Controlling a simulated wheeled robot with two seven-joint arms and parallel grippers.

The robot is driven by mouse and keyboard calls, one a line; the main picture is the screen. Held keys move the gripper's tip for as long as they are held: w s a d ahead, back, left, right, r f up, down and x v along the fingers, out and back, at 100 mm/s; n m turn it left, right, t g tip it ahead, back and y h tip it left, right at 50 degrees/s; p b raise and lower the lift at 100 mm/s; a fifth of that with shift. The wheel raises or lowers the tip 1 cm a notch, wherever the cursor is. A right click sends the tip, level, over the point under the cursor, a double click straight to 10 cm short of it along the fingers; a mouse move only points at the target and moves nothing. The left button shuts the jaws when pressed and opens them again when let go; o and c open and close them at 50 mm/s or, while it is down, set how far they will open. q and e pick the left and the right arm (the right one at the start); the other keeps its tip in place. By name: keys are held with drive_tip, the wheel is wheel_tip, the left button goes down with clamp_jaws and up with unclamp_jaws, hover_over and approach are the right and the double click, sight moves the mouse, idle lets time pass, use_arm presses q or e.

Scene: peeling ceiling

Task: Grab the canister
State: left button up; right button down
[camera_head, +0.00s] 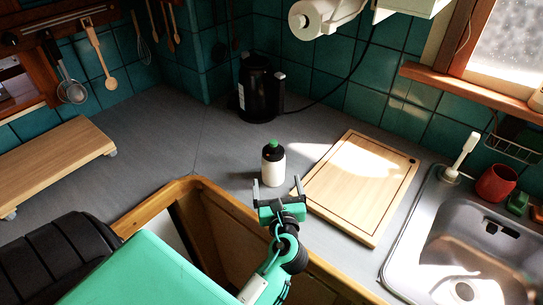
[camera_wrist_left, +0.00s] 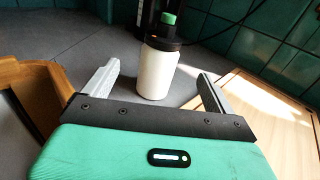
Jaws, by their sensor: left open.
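The canister (camera_head: 273,165) is a white bottle with a black collar and green cap, standing upright on the grey counter, left of the cutting board. It also shows in the left wrist view (camera_wrist_left: 157,72). My left gripper (camera_head: 277,186) is open, just on the near side of the canister. In the left wrist view its two fingers (camera_wrist_left: 160,85) are spread wide, and the canister stands beyond and between them, with no visible contact. My right gripper is not in view.
A wooden cutting board (camera_head: 362,187) lies right of the canister, and a black kettle (camera_head: 259,90) stands behind it. A steel sink (camera_head: 432,213) is at the right. The wooden counter edge (camera_head: 235,204) runs close by my left gripper. Grey counter left of the canister is clear.

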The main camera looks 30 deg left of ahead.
sight(274, 160)
use_arm(q)
drive_tip(key=shift+m, duration=0.3)
drive_tip(key=x, duration=0.2)
drive_tip(key=p+x, duration=0.1)
drive_tip(key=x, duration=0.2)
drive_tip(key=r+p+x, duration=0.1)
drive_tip(key=x, duration=0.2)
drive_tip(key=shift+w+d, duration=0.1)
drive_tip(key=shift+d, duration=0.05)
drive_tip(key=shift+w+f, duration=0.1)
drive_tip(key=shift+w, duration=0.15)
drive_tip(key=shift+w+a, duration=0.1)
drive_tip(key=shift+a, duration=0.25)
drive_tip(key=p+x, duration=0.2)
drive_tip(key=x, duration=0.2)
drive_tip(key=shift+w, duration=0.15)
drive_tip(key=shift+w+a, duration=0.2)
drive_tip(key=shift+s+d, duration=0.1)
drive_tip(key=shift+c, duration=0.7)
drive_tip(key=c, duration=0.3)
clamp_jaws()
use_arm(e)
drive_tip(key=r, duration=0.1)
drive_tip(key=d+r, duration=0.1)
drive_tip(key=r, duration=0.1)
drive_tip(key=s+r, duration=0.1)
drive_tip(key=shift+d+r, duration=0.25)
